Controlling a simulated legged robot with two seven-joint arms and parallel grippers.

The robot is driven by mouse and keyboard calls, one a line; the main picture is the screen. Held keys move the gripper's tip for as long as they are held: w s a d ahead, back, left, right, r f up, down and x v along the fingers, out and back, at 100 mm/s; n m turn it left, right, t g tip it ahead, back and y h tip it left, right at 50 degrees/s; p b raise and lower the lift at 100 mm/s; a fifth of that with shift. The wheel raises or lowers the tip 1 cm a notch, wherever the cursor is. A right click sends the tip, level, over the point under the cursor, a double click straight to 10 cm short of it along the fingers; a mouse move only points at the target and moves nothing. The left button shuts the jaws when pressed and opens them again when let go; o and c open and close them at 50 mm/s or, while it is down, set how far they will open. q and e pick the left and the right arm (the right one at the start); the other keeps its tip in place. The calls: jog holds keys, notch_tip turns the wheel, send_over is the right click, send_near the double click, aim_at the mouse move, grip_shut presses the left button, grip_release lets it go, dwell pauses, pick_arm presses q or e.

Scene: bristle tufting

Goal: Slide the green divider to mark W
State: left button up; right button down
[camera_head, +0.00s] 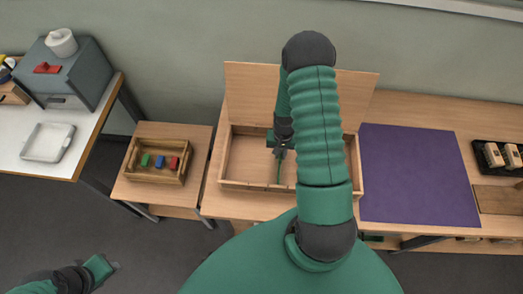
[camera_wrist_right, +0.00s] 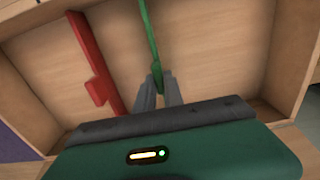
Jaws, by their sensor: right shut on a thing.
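The green divider (camera_wrist_right: 148,35) is a thin upright strip inside the wooden box (camera_head: 223,160); in the head view a thin part of it (camera_head: 280,172) shows below the gripper. My right gripper (camera_wrist_right: 156,84) is shut on the divider's near end. In the head view the right gripper (camera_head: 281,152) is over the middle of the box. A red divider (camera_wrist_right: 92,62) with a tab stands apart from the green one, to its left in the wrist view; my arm hides it in the head view. Mark W cannot be made out. My left gripper (camera_head: 103,267) is at the lower left, away from the box.
The box's raised lid (camera_head: 252,95) stands behind it. A purple mat (camera_head: 415,175) lies to the right, and a small crate (camera_head: 157,177) with coloured blocks to the left. Bare floor of the box shows on both sides of the green divider.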

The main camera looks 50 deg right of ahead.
jog(key=s+d, duration=0.1)
jog(key=s, duration=0.2)
jog(key=shift+d, duration=0.4)
pick_arm(q)
jog(key=shift+d, duration=0.1)
pick_arm(e)
jog(key=shift+a, duration=0.1)
jog(key=c, duration=1.7)
grip_release()
jog(key=shift+o, duration=1.3)
jog(key=shift+a+r, duration=0.1)
jog(key=shift+r, duration=0.05)
pick_arm(q)
jog(key=shift+s+a, duration=0.25)
jog(key=shift+a, duration=0.25)
pick_arm(e)
jog(key=shift+w, duration=0.1)
